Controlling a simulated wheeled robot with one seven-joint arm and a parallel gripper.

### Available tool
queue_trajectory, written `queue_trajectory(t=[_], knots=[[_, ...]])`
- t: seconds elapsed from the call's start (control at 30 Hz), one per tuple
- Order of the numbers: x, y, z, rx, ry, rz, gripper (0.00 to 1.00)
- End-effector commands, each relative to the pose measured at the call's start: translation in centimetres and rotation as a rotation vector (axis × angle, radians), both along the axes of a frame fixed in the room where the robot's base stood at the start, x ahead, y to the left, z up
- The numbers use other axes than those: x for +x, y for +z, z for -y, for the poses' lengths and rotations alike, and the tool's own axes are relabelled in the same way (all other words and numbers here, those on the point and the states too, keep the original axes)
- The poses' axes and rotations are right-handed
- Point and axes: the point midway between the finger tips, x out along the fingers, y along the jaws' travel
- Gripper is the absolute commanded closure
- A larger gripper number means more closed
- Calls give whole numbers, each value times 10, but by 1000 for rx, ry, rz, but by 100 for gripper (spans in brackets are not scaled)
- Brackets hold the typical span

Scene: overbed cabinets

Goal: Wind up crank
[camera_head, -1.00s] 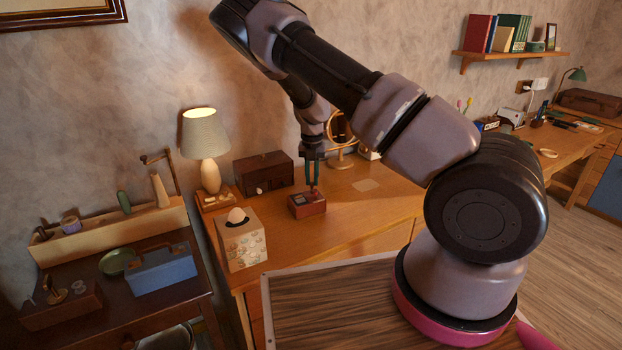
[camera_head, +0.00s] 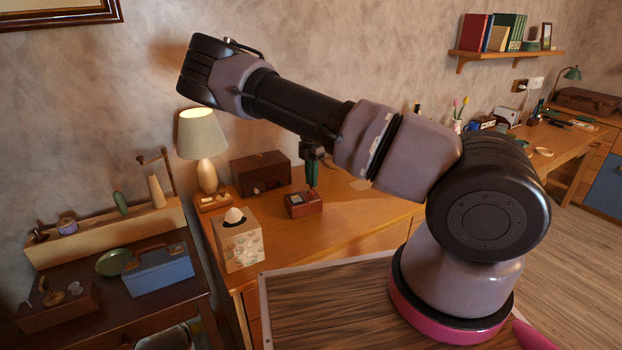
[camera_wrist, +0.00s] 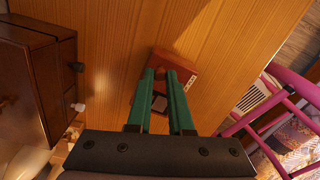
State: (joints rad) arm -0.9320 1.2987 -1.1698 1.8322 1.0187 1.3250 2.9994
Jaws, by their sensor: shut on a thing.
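A small red-brown box (camera_head: 303,206) with a dark window on top sits on the wooden desk; its crank is at its right side, a thin upright red piece (camera_head: 312,190). My gripper (camera_head: 312,184) points down over this side, its green fingers close to the crank handle. In the wrist view the box (camera_wrist: 187,70) lies just beyond the fingertips (camera_wrist: 161,73). The fingers stand a little apart, closed on the crank handle, which they mostly hide. The crank's exact angle cannot be made out.
A dark wooden chest (camera_head: 261,172) stands behind the box, and a lamp (camera_head: 203,145) to the left. A tissue box (camera_head: 240,240) stands at front left. The desk right of the box is mostly clear. A pink frame (camera_wrist: 275,120) shows in the wrist view.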

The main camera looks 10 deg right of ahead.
Motion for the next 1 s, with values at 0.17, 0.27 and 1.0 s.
queue_trajectory(t=[0.17, 0.27, 1.0], knots=[[-1, 0, 1, -2, -25, -1, 100], [-1, 0, 1, -2, -30, -1, 100], [-1, 0, 1, -1, -31, 0, 50]])
